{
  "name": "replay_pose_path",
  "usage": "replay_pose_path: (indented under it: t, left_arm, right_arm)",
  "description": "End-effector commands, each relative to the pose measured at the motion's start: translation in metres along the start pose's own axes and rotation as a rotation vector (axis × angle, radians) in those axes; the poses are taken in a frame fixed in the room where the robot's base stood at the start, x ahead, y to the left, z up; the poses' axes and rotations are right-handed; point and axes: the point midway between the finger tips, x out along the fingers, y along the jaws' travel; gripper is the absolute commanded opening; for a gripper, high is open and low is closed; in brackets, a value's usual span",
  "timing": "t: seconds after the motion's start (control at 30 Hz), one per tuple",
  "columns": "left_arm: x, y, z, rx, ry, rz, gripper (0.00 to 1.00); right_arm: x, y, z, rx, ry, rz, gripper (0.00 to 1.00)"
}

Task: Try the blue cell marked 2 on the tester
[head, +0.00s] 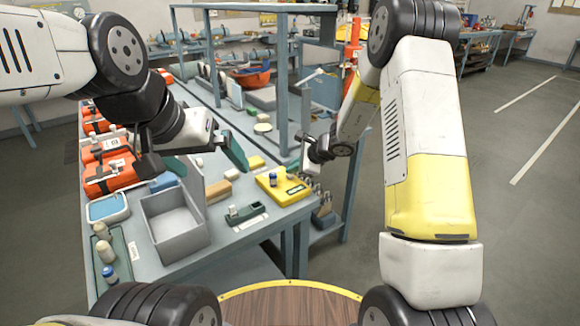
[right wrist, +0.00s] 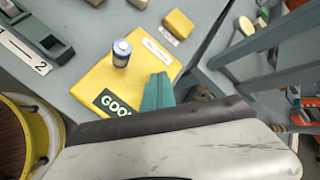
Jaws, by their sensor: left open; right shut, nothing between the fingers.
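A yellow tester (head: 292,190) lies near the front right of the bench. A blue cell (head: 273,180) stands upright on it; no number is readable on the cell. In the right wrist view the tester (right wrist: 93,75) has a dark panel reading GOOD (right wrist: 113,101), partly cut off by my arm, and the cell (right wrist: 121,55) stands clear of my fingers. My right gripper (right wrist: 157,91) is shut and empty beside the tester's edge.
An empty grey bin (head: 176,244) stands left of the holder. A green tray (head: 116,240) at the front left bears several cells. Orange cases (head: 110,178) line the left side. A blue frame (head: 283,90) rises behind the tester. Yellow and tan blocks lie near it.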

Motion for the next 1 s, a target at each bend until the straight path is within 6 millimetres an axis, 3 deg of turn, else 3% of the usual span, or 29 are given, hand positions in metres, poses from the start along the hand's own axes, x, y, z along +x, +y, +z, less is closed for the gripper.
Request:
replay_pose_path:
  t: [0.53,1.0]
  left_arm:
    - [0.0,0.0,0.0,0.0,0.0,0.0,1.0]
    - [0.0,0.0,0.0,0.0,0.0,0.0,1.0]
  right_arm:
    - [-0.009,-0.007,0.006,-0.001,0.0,-0.001,0.0]
    - [-0.039,-0.029,0.029,-0.002,-0.001,-0.002,0.0]
